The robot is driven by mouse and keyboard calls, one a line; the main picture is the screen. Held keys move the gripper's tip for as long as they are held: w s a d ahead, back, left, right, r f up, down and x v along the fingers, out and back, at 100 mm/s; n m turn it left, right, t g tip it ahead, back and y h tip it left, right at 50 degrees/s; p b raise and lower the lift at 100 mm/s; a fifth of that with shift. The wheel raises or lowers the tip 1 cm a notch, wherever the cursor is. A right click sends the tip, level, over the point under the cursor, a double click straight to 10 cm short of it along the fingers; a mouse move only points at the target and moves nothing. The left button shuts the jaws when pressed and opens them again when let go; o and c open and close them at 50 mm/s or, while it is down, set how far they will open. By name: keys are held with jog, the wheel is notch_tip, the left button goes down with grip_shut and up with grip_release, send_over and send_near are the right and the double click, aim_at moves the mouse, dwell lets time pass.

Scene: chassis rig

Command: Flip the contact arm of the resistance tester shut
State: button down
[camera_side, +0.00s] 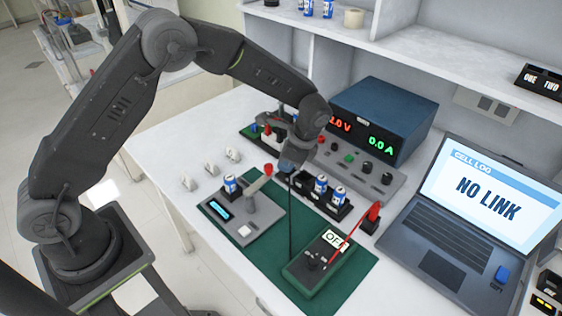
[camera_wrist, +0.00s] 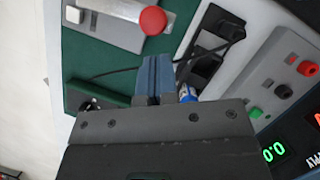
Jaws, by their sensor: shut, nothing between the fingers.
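The resistance tester (camera_side: 262,214) is a grey box with a lit blue display on the green mat, left of centre in the side view. Its contact arm (camera_side: 258,184) slants upward and ends in a red knob (camera_side: 267,169). A blue and white cell (camera_side: 231,184) stands at the tester's back left. My gripper (camera_side: 288,166) is shut and empty, just right of the knob in the side view. In the wrist view my blue fingers (camera_wrist: 156,66) are together, with the red knob (camera_wrist: 153,20) beyond their tips and a visible gap between. The arm's hinge is unclear.
A black rack (camera_side: 333,208) holding cells stands right of my gripper. A power supply (camera_side: 385,112) is behind, an open laptop (camera_side: 440,235) at right. Small white clips (camera_side: 210,171) lie at left.

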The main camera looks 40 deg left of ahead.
jog(key=shift+s+a, duration=0.35)
jog(key=shift+a, duration=0.25)
jog(key=shift+a+n, duration=0.25)
jog(key=shift+n, duration=0.15)
jog(key=shift+w+a+n+g, duration=0.1)
jog(key=shift+a+n+g, duration=0.2)
jog(key=shift+a+n, duration=0.15)
